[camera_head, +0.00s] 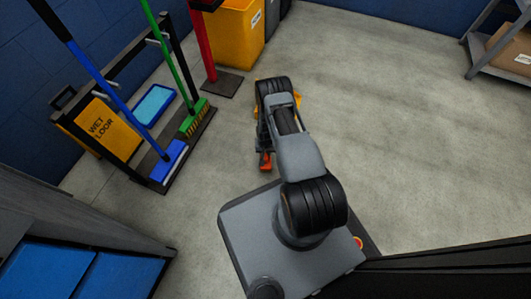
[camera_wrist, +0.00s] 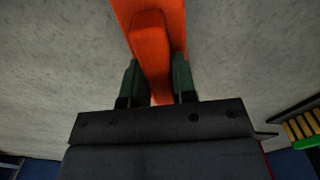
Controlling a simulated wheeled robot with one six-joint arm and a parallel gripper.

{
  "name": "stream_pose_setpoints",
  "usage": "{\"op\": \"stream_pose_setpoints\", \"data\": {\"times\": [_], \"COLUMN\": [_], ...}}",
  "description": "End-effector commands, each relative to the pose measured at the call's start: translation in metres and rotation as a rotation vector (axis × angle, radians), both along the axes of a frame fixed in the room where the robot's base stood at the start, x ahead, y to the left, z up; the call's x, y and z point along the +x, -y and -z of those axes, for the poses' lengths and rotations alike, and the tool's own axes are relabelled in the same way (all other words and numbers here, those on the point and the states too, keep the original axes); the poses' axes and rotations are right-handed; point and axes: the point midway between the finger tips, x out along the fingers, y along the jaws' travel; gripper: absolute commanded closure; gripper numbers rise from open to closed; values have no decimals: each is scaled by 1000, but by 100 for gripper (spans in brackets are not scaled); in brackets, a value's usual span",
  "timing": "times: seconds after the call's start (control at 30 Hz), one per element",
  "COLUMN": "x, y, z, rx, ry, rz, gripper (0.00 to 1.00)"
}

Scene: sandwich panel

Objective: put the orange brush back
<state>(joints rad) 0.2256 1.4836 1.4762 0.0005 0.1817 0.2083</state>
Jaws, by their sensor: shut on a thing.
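The orange brush (camera_wrist: 150,45) fills the upper middle of the wrist view, and its far end runs out of the frame. My gripper (camera_wrist: 160,82) is shut on it, with one green-grey finger on each side. In the head view a small orange part (camera_head: 265,160) shows below my wrist, and the arm hides the rest. A black rack (camera_head: 185,150) stands at the left in the head view. It holds a blue brush (camera_head: 170,158) and a green brush (camera_head: 193,120) with long handles. My gripper is to the right of the rack, apart from it.
A yellow wet floor sign (camera_head: 105,128) and a light blue panel (camera_head: 153,104) are by the rack. A yellow bin (camera_head: 238,30) and a red post (camera_head: 208,45) stand behind. Blue bins (camera_head: 90,275) are at lower left. Shelving with a box (camera_head: 505,45) is at far right. The right floor is clear.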

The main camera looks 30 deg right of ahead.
Motion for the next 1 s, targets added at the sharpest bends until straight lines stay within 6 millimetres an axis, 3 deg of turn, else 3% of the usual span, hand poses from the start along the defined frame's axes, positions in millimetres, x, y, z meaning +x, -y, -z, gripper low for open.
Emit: {"op": "stream_pose_setpoints", "data": {"times": [0.23, 0.27, 0.5, 0.83, 1.0], "x": [0, 0, 0, 0, 1], "y": [1, 1, 1, 1, 1], "z": [4, 3, 2, -2, -28], "rx": [0, 0, 0, 0, 0], "ry": [0, 0, 0, 0, 1], "rz": [1, 1, 1, 1, 1], "gripper": [100, 74, 51, 49, 49]}}
